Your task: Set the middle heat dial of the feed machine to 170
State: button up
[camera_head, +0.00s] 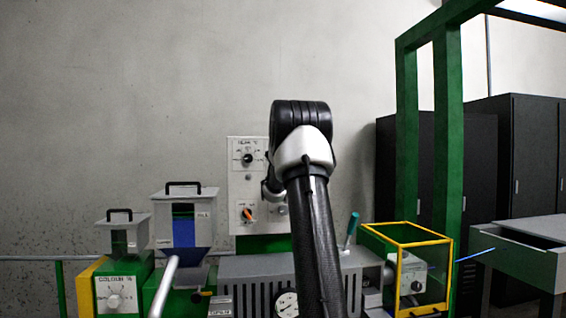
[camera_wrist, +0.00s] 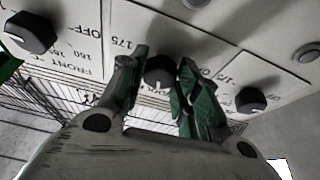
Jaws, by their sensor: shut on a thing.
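In the wrist view the middle heat dial (camera_wrist: 158,70), a round black knob with a pale pointer mark, sits on a light grey panel (camera_wrist: 110,20). My gripper (camera_wrist: 160,84) has its green fingers on either side of this dial and is shut on it. Part of the dial's scale is covered by the fingers, so I cannot read its exact setting. A second black dial (camera_wrist: 31,32) is at the left, by "FRONT" lettering, and a third (camera_wrist: 250,100) is at the right. In the head view my arm hides the gripper and the held dial.
The grey vented machine housing (camera_head: 240,268) stands in front. An upright panel (camera_head: 237,165) with a black knob and an orange-handled switch rises behind my arm. A yellow-edged guard box (camera_head: 405,235) stands at the right; hoppers (camera_head: 170,202) stand at the left.

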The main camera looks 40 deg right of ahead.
jog(key=m+g+h, duration=0.1)
jog(key=m+g, duration=0.1)
jog(key=m, duration=0.3)
jog(key=m+g+h, duration=0.2)
jog(key=m, duration=0.4)
jog(key=m+g+h, duration=0.1)
jog(key=m+g, duration=0.1)
jog(key=m, duration=0.4)
jog(key=shift+w+a+r+g+h, duration=0.2)
jog(key=shift+a+r+g+h, duration=0.1)
jog(key=o, duration=1)
jog(key=shift+f, duration=0.1)
jog(key=v, duration=1.2)
